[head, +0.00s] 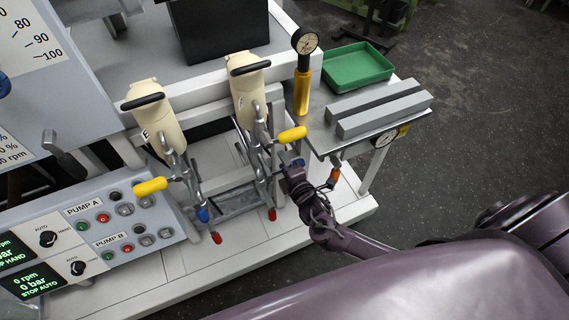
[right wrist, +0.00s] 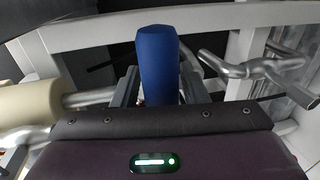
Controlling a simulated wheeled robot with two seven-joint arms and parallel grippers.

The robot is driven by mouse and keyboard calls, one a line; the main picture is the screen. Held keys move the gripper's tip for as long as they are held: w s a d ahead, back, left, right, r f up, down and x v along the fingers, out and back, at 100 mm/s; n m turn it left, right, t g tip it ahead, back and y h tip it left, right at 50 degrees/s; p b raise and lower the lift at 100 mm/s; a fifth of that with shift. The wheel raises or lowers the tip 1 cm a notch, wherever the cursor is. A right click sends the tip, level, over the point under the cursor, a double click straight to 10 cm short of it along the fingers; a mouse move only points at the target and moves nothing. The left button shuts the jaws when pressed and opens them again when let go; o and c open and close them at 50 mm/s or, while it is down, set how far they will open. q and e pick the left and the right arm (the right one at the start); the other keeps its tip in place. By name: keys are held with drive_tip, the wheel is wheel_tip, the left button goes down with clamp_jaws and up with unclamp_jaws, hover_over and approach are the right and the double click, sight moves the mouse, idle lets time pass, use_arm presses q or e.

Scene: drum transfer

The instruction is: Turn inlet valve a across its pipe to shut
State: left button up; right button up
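My right gripper (head: 291,165) is at a blue valve handle (head: 298,163) on the pipework below the right-hand cream pump (head: 247,90). In the right wrist view the blue handle (right wrist: 159,66) stands between the two fingers, which lie close along both its sides. A second blue handle (head: 203,214) sits on the pipes below the left-hand cream pump (head: 156,118). No label shows which valve is inlet valve a. The lower part of the gripped handle and its valve body are hidden by my gripper. My left gripper is not in view.
Yellow handles (head: 292,135) (head: 151,186) and red handles (head: 272,215) (head: 216,238) stick out from the same pipework. A side table holds a green tray (head: 357,67), grey bars (head: 380,108) and a gauge on a yellow cylinder (head: 302,92). A control panel (head: 105,205) is at left.

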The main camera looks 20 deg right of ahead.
drive_tip(key=shift+o, duration=0.7)
drive_tip(key=shift+s, duration=0.1)
drive_tip(key=shift+s, duration=0.3)
drive_tip(key=s+r, duration=0.1)
drive_tip(key=s, duration=0.6)
drive_tip(key=shift+r, duration=0.25)
drive_tip(key=shift+d+f, duration=0.1)
drive_tip(key=shift+d, duration=0.05)
